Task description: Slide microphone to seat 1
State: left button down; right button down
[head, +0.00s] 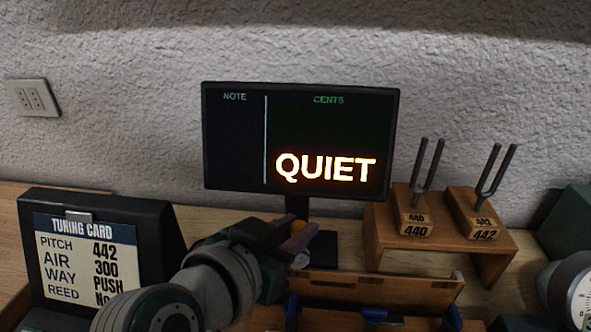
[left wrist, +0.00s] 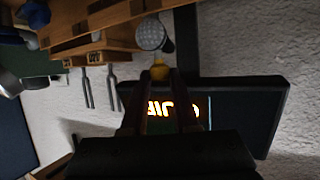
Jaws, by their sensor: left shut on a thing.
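The microphone shows in the left wrist view as a round grey mesh head (left wrist: 152,33) with a yellow grip (left wrist: 160,71) beside it. In the head view its yellow part (head: 298,227) shows between my fingertips, and a small silvery part (head: 301,260) shows just below. My left gripper (head: 296,236) is shut on the yellow grip, in front of the monitor's stand and at the left end of a wooden rail (head: 380,290). The fingers also show in the left wrist view (left wrist: 160,80). No seat number is readable. My right gripper is not in view.
A monitor (head: 330,125) reading QUIET stands behind. Two tuning forks (head: 428,165) (head: 494,173) stand on a wooden stand (head: 490,255) at right. A tuning card (head: 88,262) is at left. Several blue parts (head: 373,315) line the front. A dial gauge (head: 580,297) is at far right.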

pick_arm(q)
jog(key=shift+f, duration=0.1)
jog(key=c, duration=0.7)
grip_release()
jog(key=shift+o, duration=0.2)
jog(key=shift+s, duration=0.1)
jog(key=shift+s+a+r, duration=0.2)
jog(key=shift+s+r, duration=0.05)
jog(key=shift+r, duration=0.05)
jog(key=p+v, duration=0.2)
jog(key=v, duration=0.7)
jog(key=shift+s, duration=0.15)
